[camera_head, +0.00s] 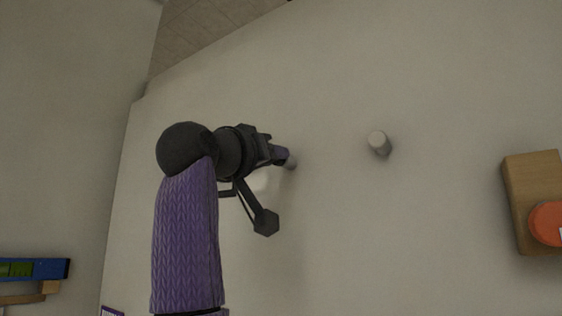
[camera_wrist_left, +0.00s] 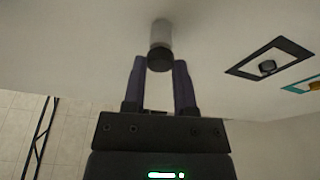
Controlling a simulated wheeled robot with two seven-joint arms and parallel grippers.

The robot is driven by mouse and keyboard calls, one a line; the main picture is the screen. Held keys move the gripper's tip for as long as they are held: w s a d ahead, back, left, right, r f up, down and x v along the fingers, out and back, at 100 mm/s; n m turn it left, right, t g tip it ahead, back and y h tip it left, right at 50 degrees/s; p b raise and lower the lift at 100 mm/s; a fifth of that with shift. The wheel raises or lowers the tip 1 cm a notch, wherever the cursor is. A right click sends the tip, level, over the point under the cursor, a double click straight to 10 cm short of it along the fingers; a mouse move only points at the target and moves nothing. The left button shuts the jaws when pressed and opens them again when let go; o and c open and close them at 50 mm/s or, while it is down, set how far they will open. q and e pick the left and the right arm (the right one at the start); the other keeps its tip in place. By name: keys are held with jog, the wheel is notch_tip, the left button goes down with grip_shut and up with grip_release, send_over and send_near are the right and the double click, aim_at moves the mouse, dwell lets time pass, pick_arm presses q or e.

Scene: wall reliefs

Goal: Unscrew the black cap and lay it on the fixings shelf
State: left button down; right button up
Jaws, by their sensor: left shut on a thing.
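The black cap (camera_wrist_left: 159,60) sits at the end of a pale grey round stub (camera_wrist_left: 160,33) that stands out from the wall, in the left wrist view. My left gripper (camera_wrist_left: 158,66) has its two purple fingers on either side of the cap and is shut on it. In the head view my left gripper (camera_head: 280,155) is at the wall, at the end of the stub (camera_head: 292,162), and the cap is hidden by the fingers. My right gripper is not in view. I cannot pick out the fixings shelf for certain.
A second pale stub (camera_head: 379,143) stands bare to the right. A wooden block (camera_head: 525,180) with an orange disc (camera_head: 548,223) is at the far right. A blue piece with green parts (camera_head: 52,268) is at the lower left. A black frame (camera_wrist_left: 243,69) surrounds a dark knob (camera_wrist_left: 267,67).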

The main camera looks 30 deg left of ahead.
pick_arm(q)
jog(key=n+y, duration=0.1)
jog(key=n, duration=0.3)
jog(key=n+g+y+p, duration=0.1)
jog(key=n, duration=0.4)
jog(key=shift+s+d+r+y, duration=0.1)
jog(key=shift+y, duration=0.3)
